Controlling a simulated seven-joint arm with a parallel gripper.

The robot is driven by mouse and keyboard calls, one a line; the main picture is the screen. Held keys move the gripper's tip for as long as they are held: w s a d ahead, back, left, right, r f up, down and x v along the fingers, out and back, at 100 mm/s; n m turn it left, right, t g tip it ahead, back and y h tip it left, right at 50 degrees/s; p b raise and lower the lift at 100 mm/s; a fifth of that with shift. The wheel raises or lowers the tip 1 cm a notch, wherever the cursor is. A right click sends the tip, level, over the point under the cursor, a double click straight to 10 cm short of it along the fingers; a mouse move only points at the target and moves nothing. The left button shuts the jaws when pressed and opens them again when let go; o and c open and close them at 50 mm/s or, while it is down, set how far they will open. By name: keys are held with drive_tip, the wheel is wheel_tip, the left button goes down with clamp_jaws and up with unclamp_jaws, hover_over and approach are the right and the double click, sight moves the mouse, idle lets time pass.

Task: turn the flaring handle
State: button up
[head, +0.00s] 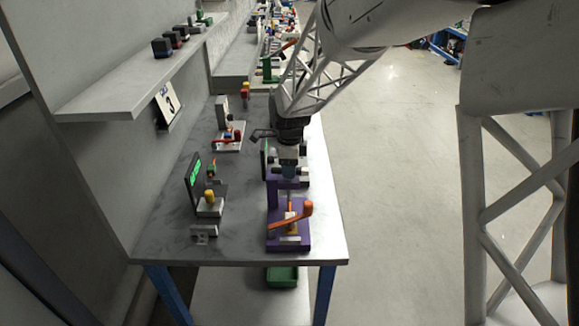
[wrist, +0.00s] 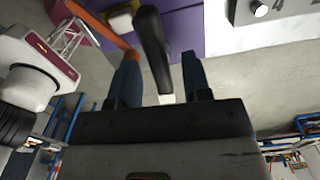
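A purple fixture (head: 273,205) with an orange lever (head: 290,217) stands near the front right corner of the table. My gripper (head: 288,180) is above the fixture, pointing down. In the wrist view my gripper (wrist: 160,72) has its two blue fingers apart. A black rounded bar (wrist: 152,45), perhaps the flaring handle, reaches toward the gap between the fingers, and I cannot tell whether it touches either one. The orange part (wrist: 108,38) shows beyond the left finger, with the purple body (wrist: 190,30) behind. I cannot tell for sure which part is the flaring handle.
The grey table (head: 170,238) holds a small stand with a green display (head: 194,178), a yellow-knobbed block (head: 209,204) and a red-handled device (head: 229,138). A shelf (head: 120,95) juts from the left wall. Open floor (head: 410,150) lies to the right.

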idle(0.3)
drive_tip(key=shift+r, duration=3.9)
